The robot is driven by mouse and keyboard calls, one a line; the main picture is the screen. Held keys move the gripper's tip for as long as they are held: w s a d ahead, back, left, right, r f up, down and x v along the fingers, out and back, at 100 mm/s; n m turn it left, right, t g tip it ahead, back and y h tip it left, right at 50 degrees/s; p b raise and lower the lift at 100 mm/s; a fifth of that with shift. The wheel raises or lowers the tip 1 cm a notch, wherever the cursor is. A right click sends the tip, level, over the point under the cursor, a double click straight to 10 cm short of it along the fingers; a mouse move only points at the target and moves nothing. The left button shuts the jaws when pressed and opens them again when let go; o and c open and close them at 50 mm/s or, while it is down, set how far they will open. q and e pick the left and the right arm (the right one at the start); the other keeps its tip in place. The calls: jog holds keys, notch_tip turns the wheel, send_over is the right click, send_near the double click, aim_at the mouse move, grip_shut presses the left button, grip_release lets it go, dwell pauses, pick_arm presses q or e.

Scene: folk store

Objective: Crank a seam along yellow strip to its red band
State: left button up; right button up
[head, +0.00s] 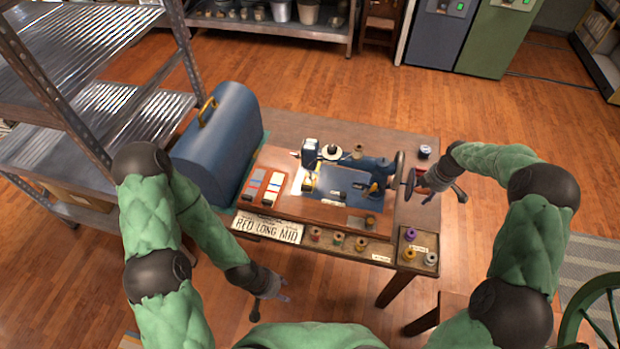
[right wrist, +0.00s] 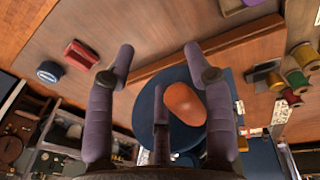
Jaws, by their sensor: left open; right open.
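A dark blue sewing machine (head: 372,165) stands on a wooden table, with a handwheel (head: 408,178) at its right end. A small yellow piece (head: 308,183), seemingly the yellow strip, lies at the machine's left end; I cannot make out a red band on it. My right gripper (head: 422,190) is open just right of the wheel. In the right wrist view its fingers (right wrist: 158,62) are spread around and above an orange-brown oval knob (right wrist: 185,104) on a blue disc (right wrist: 150,108); contact is unclear. My left gripper (head: 270,300) is open and empty, in front of the table's edge.
A board with coloured strips (head: 262,190) lies left of the machine, beside a blue domed case (head: 222,140). Thread spools (head: 338,239) line the front edge, and more sit in a tray (head: 420,262) at right. Metal shelving (head: 75,120) stands left.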

jog(key=shift+s+d+r+p, duration=0.1)
jog(key=shift+s+r+p, duration=0.1)
jog(key=shift+r+p, duration=0.6)
jog(key=shift+s+d+r+p, duration=0.15)
jog(key=shift+r+p, duration=0.15)
jog(key=shift+r, duration=0.9)
